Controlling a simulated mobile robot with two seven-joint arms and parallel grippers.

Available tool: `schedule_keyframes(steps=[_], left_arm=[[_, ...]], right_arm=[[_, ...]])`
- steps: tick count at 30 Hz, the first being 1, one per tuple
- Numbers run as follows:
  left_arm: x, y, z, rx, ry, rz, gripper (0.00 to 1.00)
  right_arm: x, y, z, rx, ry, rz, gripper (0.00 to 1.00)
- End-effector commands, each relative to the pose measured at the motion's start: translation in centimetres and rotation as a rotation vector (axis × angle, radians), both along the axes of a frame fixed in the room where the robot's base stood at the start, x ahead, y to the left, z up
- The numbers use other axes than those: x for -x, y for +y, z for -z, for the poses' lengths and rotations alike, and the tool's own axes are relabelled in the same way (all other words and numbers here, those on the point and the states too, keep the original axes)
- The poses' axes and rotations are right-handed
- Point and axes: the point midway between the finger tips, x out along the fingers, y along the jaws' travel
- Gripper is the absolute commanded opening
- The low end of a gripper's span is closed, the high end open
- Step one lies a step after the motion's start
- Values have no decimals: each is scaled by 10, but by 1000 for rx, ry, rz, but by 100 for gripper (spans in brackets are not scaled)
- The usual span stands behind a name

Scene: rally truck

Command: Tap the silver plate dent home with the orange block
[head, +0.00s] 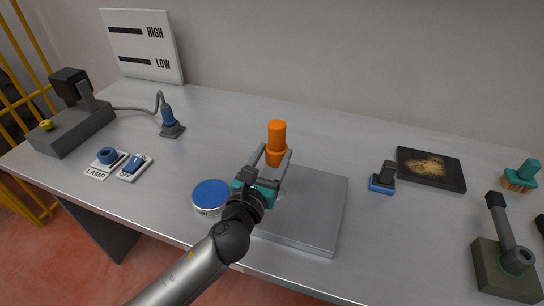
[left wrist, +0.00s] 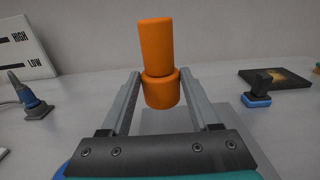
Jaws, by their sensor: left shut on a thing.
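The orange block (head: 277,133) has a narrower upper cylinder on a wider lower one. My left gripper (head: 278,154) is shut on its wider lower part and holds it upright above the far left part of the silver plate. The block also shows between the two fingers in the left wrist view (left wrist: 160,60). The silver plate (head: 318,205) is a flat square slab on the bench, partly covered by my gripper and arm. I cannot make out the dent. My right gripper is in neither view.
A round blue-topped tin (head: 211,194) stands close left of the plate. A blue-based handled block (head: 384,178) and a dark panel (head: 431,168) lie to the right. A lever box (head: 507,268) is at front right. The bench behind the plate is clear.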

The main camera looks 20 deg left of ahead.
Motion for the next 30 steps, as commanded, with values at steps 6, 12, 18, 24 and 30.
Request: schedule_keyframes(steps=[6,12,18,24,30], left_arm=[[0,0,-3,0,-6,1,0],[0,-1,7,1,-6,2,0],[0,-1,27,1,-5,2,0],[0,0,44,1,-5,1,0],[0,0,48,1,-6,1,0]], right_arm=[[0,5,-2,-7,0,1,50],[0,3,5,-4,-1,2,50],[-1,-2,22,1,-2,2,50],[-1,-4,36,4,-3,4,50],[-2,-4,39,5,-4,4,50]])
